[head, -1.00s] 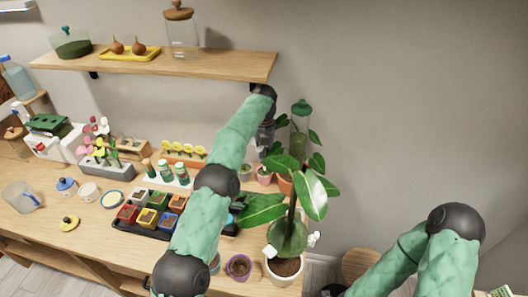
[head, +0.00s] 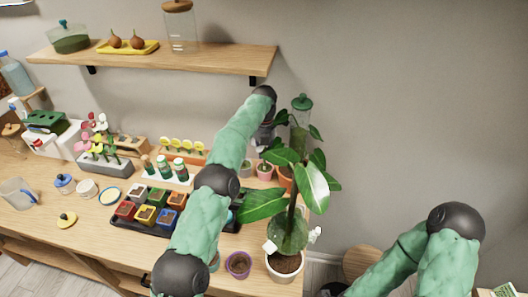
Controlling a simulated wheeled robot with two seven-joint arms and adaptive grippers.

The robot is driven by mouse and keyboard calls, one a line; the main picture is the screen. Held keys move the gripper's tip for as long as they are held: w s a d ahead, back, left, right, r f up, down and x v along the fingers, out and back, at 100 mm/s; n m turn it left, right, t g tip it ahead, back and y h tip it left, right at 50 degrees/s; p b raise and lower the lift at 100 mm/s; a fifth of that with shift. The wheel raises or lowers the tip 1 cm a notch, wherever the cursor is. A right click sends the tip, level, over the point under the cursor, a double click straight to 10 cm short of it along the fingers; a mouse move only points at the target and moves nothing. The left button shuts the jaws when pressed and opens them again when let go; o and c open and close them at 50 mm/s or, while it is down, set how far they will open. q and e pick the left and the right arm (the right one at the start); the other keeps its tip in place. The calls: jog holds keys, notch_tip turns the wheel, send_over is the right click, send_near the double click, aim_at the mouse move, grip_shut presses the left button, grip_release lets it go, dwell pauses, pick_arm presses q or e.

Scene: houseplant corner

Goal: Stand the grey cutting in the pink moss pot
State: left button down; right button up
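A small pink pot (head: 264,171) stands at the back right of the bench, behind the big-leaved plant; I cannot make out moss in it. A purple-rimmed pot (head: 239,264) with dark fill stands at the front edge. I cannot pick out the grey cutting. My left gripper (head: 261,141) points down near the wall, above the small pots. It is small and partly covered by my arm and leaves, so its fingers and any load are unclear. My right arm is at the lower right, with its gripper out of view.
The tall leafy plant in a white pot (head: 284,268) stands close right of my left arm. A black tray (head: 118,221) of coloured pots lies left of it. A wooden shelf (head: 150,60) hangs above.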

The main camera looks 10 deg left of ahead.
pick_arm(q)
jog(key=shift+f+b, duration=1)
jog(key=shift+f, duration=0.25)
jog(key=c, duration=1.2)
grip_release()
jog(key=shift+o, duration=0.3)
jog(key=o, duration=0.3)
jog(key=shift+r, duration=0.15)
jog(key=shift+r+p, duration=3.4)
jog(key=shift+p, duration=0.1)
